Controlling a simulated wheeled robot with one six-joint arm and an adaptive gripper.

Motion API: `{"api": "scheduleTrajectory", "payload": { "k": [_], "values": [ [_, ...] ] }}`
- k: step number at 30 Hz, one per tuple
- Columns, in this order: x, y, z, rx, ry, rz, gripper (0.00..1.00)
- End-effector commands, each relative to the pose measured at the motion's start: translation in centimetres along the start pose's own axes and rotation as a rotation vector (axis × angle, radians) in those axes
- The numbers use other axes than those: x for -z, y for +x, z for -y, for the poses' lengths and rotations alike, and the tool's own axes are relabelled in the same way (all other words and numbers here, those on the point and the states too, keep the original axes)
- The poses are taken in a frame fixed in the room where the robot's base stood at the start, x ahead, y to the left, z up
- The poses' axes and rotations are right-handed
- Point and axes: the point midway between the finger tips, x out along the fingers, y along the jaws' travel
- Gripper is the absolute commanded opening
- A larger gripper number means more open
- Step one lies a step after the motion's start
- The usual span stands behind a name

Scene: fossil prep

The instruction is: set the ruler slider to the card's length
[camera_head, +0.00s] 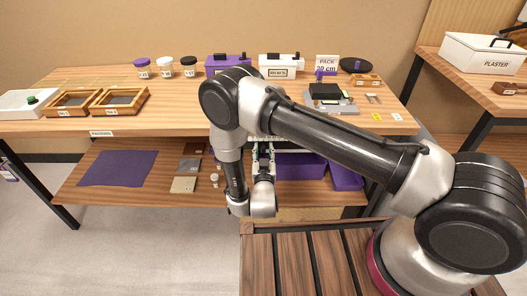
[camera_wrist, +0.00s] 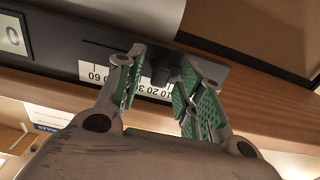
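The card (camera_head: 327,62) stands at the back right of the table and reads "PACK 20 cm". In the wrist view, a dark ruler with a white scale strip (camera_wrist: 101,72) runs along the wooden edge. The black slider knob (camera_wrist: 160,73) stands out from the ruler between my fingertips. My gripper (camera_wrist: 161,58) is open around it, with gaps visible on both sides. In the head view my gripper (camera_head: 263,150) is at the table's front edge, where the arm mostly hides the ruler.
Two wooden trays (camera_head: 118,101), several jars (camera_head: 166,66), and purple (camera_head: 227,65) and white boxes (camera_head: 281,66) stand on the table. The lower shelf holds a purple mat (camera_head: 118,168) and purple bins (camera_head: 300,165).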

Motion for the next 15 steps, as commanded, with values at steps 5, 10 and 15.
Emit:
{"api": "scheduleTrajectory", "payload": {
  "k": [5,10,15],
  "values": [
    [0.0,-3.0,0.1,0.005,-0.003,0.001,0.38],
    [-0.1,-5.7,0.1,0.004,-0.002,0.001,0.38],
    [0.0,-6.9,0.0,0.002,-0.001,0.0,0.38]
  ]
}}
